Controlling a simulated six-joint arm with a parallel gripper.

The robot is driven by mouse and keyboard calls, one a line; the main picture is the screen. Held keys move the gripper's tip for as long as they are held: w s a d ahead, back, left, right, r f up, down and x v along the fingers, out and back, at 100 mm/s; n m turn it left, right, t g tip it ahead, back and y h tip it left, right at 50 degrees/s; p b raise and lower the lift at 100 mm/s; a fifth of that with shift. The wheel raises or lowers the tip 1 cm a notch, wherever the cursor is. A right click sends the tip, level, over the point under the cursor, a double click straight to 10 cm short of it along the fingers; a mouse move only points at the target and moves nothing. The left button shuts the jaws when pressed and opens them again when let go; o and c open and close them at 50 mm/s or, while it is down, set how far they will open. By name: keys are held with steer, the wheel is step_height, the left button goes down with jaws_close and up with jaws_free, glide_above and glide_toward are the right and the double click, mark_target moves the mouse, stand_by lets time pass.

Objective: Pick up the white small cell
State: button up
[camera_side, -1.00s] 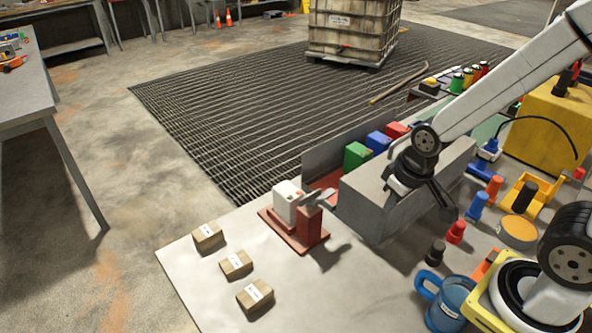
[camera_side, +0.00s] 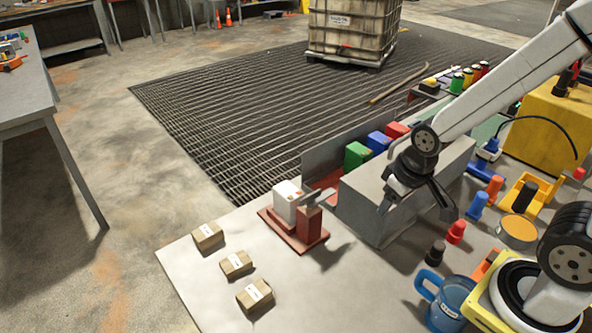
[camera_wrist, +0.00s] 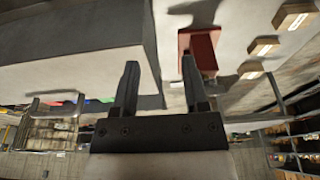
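The white small cell (camera_side: 287,201) is a white box standing on a red base with a red block and a grey clamp-like piece beside it. My gripper (camera_side: 417,208) hangs to the right of it, over the grey housing, well apart from the cell. In the wrist view my gripper (camera_wrist: 160,65) shows two dark fingers spread apart with nothing between them. The red base (camera_wrist: 203,50) shows just beyond the right finger there; I cannot make out the white cell in that view.
A grey housing (camera_side: 365,205) stands between my gripper and the cell. Behind it are green (camera_side: 357,155), blue (camera_side: 378,142) and red blocks. Several cardboard boxes (camera_side: 236,264) lie at the table's left. A blue mug (camera_side: 447,305) and coloured pegs stand at the right.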

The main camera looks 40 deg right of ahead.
steer(key=o, duration=0.4)
steer(key=shift+o, duration=0.2)
steer(key=shift+w, duration=0.1)
steer(key=g, duration=0.3)
glide_above(289, 190)
steer(key=shift+f, duration=0.75)
steer(key=shift+f, duration=0.15)
steer(key=shift+f, duration=1.2)
steer(key=shift+f, duration=0.1)
